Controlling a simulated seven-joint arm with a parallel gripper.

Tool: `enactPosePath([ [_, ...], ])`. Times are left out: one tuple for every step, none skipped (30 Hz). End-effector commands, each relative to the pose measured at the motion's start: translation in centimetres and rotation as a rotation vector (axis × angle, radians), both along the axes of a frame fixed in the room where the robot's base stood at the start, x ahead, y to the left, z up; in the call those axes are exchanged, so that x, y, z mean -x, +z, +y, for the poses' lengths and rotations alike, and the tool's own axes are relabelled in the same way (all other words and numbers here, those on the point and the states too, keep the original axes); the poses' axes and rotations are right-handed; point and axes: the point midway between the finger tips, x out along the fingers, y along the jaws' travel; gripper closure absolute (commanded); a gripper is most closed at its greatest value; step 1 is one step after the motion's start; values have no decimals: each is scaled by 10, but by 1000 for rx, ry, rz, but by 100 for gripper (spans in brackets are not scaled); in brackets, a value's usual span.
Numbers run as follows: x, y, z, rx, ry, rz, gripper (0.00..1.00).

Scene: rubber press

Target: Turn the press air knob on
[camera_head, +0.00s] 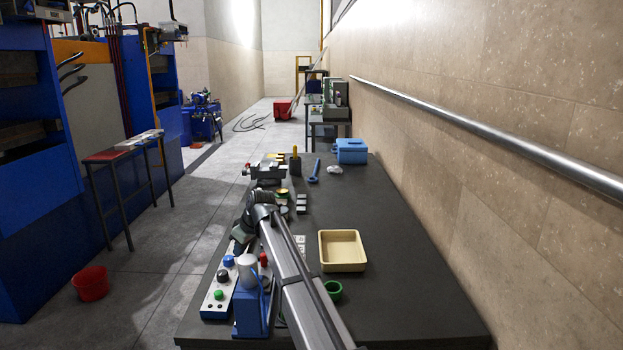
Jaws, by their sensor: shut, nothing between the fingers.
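A small blue press (249,312) with a grey cylinder on top stands at the near left corner of the dark table. Beside it on the left is a pale control panel (208,306) with a blue knob (228,261), a black knob (222,276) and a green button (219,295). A red knob (264,259) shows just right of the cylinder. I cannot tell which one is the air knob or how it is set. My gripper (239,246) points down just beyond the panel, small and partly hidden by my arm. It is shut and empty; I cannot tell whether it touches anything.
On the table (400,307) are a cream tray (343,268), a green ring-shaped cup (333,290), a blue box (350,151) and a grey vise-like device (267,171). A wall with a metal rail (480,130) runs along the right. The table's right side is clear.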

Motion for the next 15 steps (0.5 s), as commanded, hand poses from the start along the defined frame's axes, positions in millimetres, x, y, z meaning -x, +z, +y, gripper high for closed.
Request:
enactPosePath([
  [1, -7, 0, 0, 0, 1, 100],
  [1, -10, 0, 0, 0, 0, 100],
  [0, -13, 0, 0, 0, 0, 100],
  [0, -16, 0, 0, 0, 0, 100],
  [0, -18, 0, 0, 0, 0, 100],
  [0, -20, 0, 0, 1, 0, 100],
  [0, -22, 0, 0, 1, 0, 100],
  [0, -23, 0, 0, 1, 0, 100],
  [0, -24, 0, 0, 1, 0, 100],
  [0, -25, 0, 0, 1, 0, 100],
  [0, -25, 0, 0, 1, 0, 100],
  [0, -25, 0, -1, 1, -1, 100],
  [0, -25, 0, -1, 1, -1, 100],
  [0, -25, 0, -1, 1, -1, 100],
  [0, -25, 0, -1, 1, -1, 100],
])
